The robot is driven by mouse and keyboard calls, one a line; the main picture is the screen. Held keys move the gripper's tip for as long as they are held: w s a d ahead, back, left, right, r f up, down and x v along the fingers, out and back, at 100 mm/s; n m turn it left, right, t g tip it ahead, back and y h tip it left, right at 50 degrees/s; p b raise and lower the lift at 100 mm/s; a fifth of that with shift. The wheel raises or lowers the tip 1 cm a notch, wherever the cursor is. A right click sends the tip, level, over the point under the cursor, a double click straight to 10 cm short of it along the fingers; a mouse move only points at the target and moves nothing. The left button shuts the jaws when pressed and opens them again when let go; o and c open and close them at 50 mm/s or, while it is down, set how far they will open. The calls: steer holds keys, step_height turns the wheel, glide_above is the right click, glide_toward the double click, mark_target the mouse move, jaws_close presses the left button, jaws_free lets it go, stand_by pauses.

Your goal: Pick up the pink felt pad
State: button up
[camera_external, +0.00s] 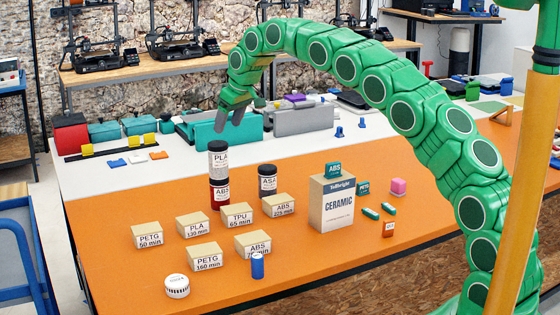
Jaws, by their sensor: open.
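A small pink block-like piece (398,187) sits on the orange table top, right of the tan CERAMIC box. It is the only pink thing I make out; at this size I cannot tell whether it is felt. My green arm arches over the table from the right. My gripper (234,123) hangs at the arm's far left end, pointing down, open, with nothing visible between its grey fingers. It is well left of the pink piece and above the table, in front of the teal case.
The CERAMIC box (338,205) stands beside the pink piece, with small green pieces (370,212) and an orange-red block (389,229) nearby. Labelled tan boxes (193,225) and stacked jars (219,175) fill the left. The orange surface (440,205) right of the pink piece is clear.

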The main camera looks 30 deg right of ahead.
steer(key=shift+r, duration=2.1)
steer(key=d+r+m+t+y, duration=0.1)
steer(key=d+m+y, duration=0.2)
steer(key=d+m, duration=0.95)
step_height(320, 180, up, 2)
steer(key=m+t+h, duration=0.1)
steer(key=m+t, duration=0.7)
steer(key=m, duration=1.2)
glide_above(403, 186)
steer(key=w+a, duration=0.3)
steer(key=s+d+f+m+h, duration=0.3)
steer(key=s+d+m, duration=0.1)
steer(key=s+m, duration=0.4)
steer(key=f, duration=2.6)
steer(key=shift+a+f, duration=0.15)
steer(key=shift+a, duration=0.1)
steer(key=shift+w+f, duration=0.2)
steer(key=shift+f, duration=0.35)
steer(key=shift+w+a+f+n+y, duration=0.1)
steer(key=shift+w+f+n+y, duration=0.1)
steer(key=shift+w, duration=0.3)
steer(key=shift+w+a+f+n+y, duration=0.1)
steer(key=shift+w+f, duration=0.05)
steer(key=shift+w, duration=0.35)
steer(key=shift+x, duration=2.6)
steer(key=shift+d, duration=0.2)
